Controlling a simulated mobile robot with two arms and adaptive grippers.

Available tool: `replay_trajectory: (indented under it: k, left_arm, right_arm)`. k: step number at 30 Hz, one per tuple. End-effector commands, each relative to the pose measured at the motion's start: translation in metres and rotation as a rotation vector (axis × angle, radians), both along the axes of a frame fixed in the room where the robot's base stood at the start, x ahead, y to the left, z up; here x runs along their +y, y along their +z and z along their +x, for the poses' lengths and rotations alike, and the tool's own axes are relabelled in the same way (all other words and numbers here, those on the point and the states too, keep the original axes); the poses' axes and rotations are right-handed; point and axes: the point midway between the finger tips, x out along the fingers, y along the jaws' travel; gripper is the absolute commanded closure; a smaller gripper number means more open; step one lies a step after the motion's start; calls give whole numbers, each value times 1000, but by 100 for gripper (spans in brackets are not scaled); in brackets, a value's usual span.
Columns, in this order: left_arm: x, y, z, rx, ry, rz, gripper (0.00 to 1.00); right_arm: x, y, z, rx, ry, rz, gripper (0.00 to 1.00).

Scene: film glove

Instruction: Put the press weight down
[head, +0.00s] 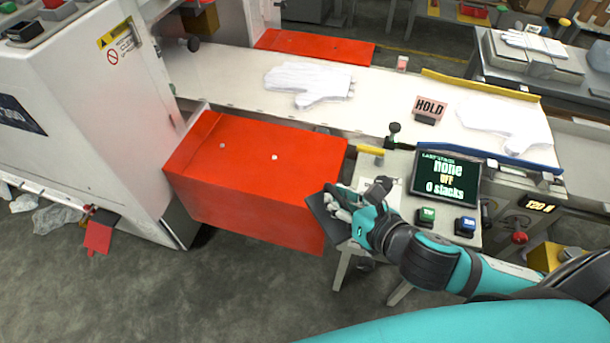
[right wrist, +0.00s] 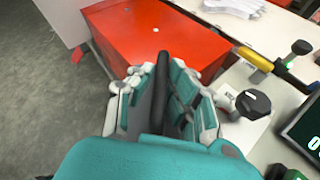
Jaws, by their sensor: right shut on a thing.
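My right gripper (head: 340,206) is shut on a dark, flat plate (head: 318,218), which appears to be the press weight. In the right wrist view the plate (right wrist: 162,80) stands edge-on between the fingers (right wrist: 158,98). The gripper is in front of the right end of a red box-shaped cover (head: 255,165) and left of a small side table (head: 405,215). The plate looks held in the air, clear of the tabletop. The fingers hide part of it. My left gripper is out of view.
The side table carries a black knob (right wrist: 253,104), a screen (head: 446,178) and green and blue buttons (head: 465,226). Behind runs a white belt (head: 230,92) with white gloves (head: 310,83) and a HOLD sign (head: 430,108). A white machine (head: 90,110) stands left.

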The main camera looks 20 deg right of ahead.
Motion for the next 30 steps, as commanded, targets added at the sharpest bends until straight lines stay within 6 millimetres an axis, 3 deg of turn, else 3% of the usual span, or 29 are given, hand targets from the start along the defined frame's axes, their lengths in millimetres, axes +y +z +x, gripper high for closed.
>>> replay_trajectory:
  k: [6, 13, 22, 25, 30]
  left_arm:
    - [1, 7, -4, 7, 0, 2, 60]
    - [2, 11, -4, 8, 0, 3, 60]
    - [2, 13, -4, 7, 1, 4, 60]
    - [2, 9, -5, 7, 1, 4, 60]
    - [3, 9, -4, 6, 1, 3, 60]
  right_arm:
    - [12, 1, 56, -9, -3, 7, 100]
    - [23, -6, 104, -5, -2, 5, 100]
    - [28, -9, 130, -5, -3, 3, 100]
    - [28, -30, 127, 3, -3, 5, 100]
    - [28, -45, 128, -2, -3, 3, 100]
